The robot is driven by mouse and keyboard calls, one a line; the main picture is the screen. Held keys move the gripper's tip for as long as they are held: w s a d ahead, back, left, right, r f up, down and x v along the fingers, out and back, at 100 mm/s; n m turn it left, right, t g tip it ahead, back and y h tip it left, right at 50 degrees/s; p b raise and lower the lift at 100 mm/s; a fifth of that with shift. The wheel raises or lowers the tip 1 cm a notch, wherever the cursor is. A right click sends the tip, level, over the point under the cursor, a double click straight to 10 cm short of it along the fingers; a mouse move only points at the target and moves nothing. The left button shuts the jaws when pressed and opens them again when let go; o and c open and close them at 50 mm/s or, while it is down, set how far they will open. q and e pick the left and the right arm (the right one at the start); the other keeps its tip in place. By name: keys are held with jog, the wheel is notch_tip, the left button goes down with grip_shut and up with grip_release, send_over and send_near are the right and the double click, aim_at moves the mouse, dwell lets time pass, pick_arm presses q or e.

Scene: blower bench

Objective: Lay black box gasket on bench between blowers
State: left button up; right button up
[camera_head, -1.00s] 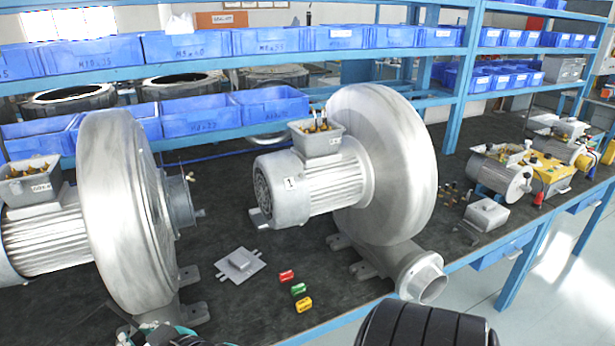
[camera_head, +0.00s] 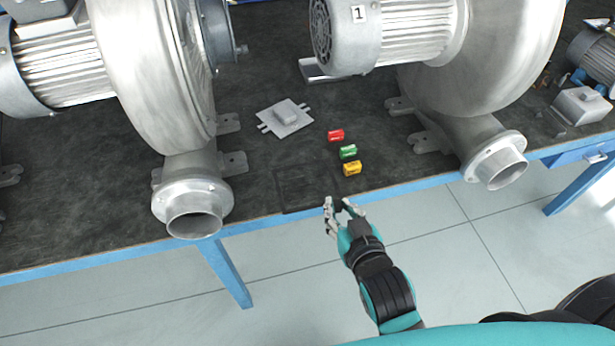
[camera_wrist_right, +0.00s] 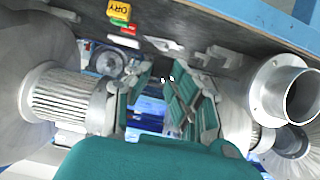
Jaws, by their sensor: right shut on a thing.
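The black box gasket (camera_head: 279,190) shows as a faint dark square outline at the front of the dark bench (camera_head: 60,210), between the two blowers. It is hard to tell from the bench top, and whether it lies flat is unclear. My right gripper (camera_head: 343,204) is at its right front corner, over the bench's front edge, shut on the gasket. In the right wrist view the fingers (camera_wrist_right: 162,95) show, but the gasket is not clear between them. The left blower (camera_head: 145,75) and right blower (camera_head: 490,55) stand on either side. My left gripper is not in view.
A grey square plate (camera_head: 285,117) lies behind the gasket. Red (camera_head: 336,135), green (camera_head: 348,152) and yellow (camera_head: 352,169) small blocks lie right of it. The left outlet flange (camera_head: 193,205) and right outlet flange (camera_head: 495,160) reach the front edge.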

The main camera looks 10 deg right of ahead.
jog(key=x, duration=0.4)
jog(key=d+x, duration=0.1)
jog(key=x, duration=0.4)
jog(key=p+x, duration=0.1)
jog(key=x, duration=0.4)
jog(key=shift+w+d+r, duration=0.1)
jog(key=shift+d+r, duration=0.15)
jog(key=shift+r, duration=0.05)
jog(key=shift+w, duration=0.35)
jog(key=shift+w+d+f, duration=0.1)
jog(key=shift+w+f, duration=0.05)
jog(key=shift+f, duration=0.15)
notch_tip(320, 180, down, 2)
jog(key=shift+f, duration=0.1)
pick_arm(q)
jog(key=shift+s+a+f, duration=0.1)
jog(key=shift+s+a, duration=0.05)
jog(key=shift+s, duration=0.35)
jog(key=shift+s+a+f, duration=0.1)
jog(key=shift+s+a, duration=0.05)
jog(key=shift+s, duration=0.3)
pick_arm(e)
jog(key=shift+f, duration=0.45)
jog(key=shift+f, duration=0.1)
